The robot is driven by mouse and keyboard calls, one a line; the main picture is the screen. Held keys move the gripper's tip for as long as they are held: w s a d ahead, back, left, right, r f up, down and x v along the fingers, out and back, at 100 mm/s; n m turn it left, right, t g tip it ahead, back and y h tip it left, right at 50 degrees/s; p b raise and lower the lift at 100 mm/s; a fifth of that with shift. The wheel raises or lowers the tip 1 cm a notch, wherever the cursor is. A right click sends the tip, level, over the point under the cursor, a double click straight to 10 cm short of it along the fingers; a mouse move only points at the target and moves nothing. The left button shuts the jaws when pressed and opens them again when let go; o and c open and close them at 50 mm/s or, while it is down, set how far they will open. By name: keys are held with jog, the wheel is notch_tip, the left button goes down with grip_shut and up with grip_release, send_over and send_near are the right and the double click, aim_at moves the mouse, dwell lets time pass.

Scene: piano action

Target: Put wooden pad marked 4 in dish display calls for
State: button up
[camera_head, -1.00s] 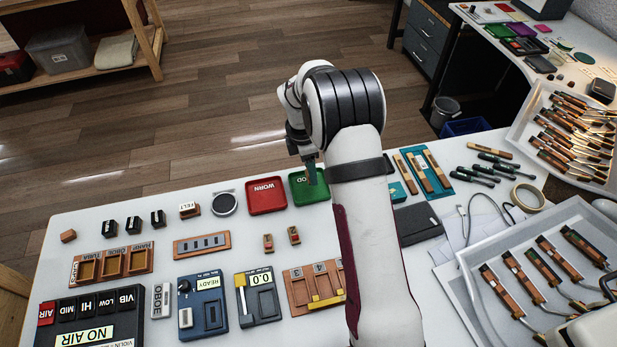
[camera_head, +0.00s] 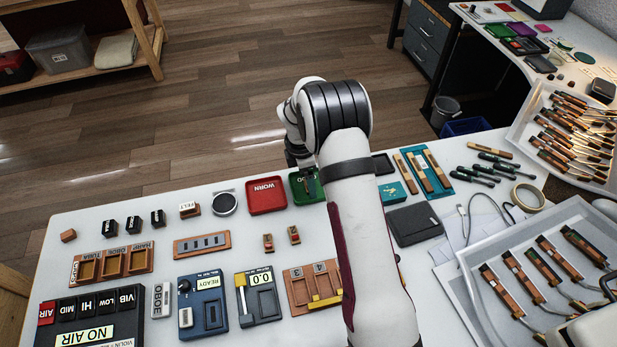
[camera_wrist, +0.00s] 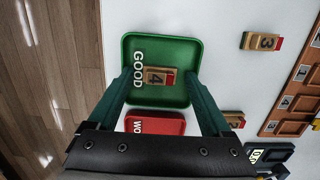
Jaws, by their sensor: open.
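The wooden pad marked 4 (camera_wrist: 159,78) lies in the green dish labelled GOOD (camera_wrist: 179,49), near its middle. My gripper (camera_wrist: 162,88) is open, with its teal fingers apart on either side of the pad in the wrist view and not closed on it. In the head view my gripper (camera_head: 309,182) is over the green dish (camera_head: 298,198) and partly hides it. The red dish labelled WORN (camera_head: 266,196) stands beside it and looks empty. A gauge (camera_head: 260,294) reads 0.0, and a blue unit (camera_head: 202,304) shows READY.
Two other wooden pads (camera_head: 268,242) (camera_head: 294,235) lie on the white table; one is marked 3 (camera_wrist: 262,41). A slotted wooden rack (camera_head: 298,290) with a yellow bar stands in front. A dark wallet-like case (camera_head: 414,224) lies right of my arm.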

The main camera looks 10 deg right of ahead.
notch_tip(320, 180, up, 12)
jog(key=a, duration=0.2)
jog(key=s+r+m+y, duration=0.1)
jog(key=s+r+m, duration=0.75)
jog(key=s, duration=0.25)
jog(key=s+a+m+y, duration=0.1)
jog(key=s+a+m, duration=0.1)
jog(key=s+m, duration=0.5)
jog(key=s+a+m+y, duration=0.1)
jog(key=s+m, duration=0.7)
jog(key=s, duration=0.8)
jog(key=shift+s+a, duration=0.3)
jog(key=shift+a, duration=0.35)
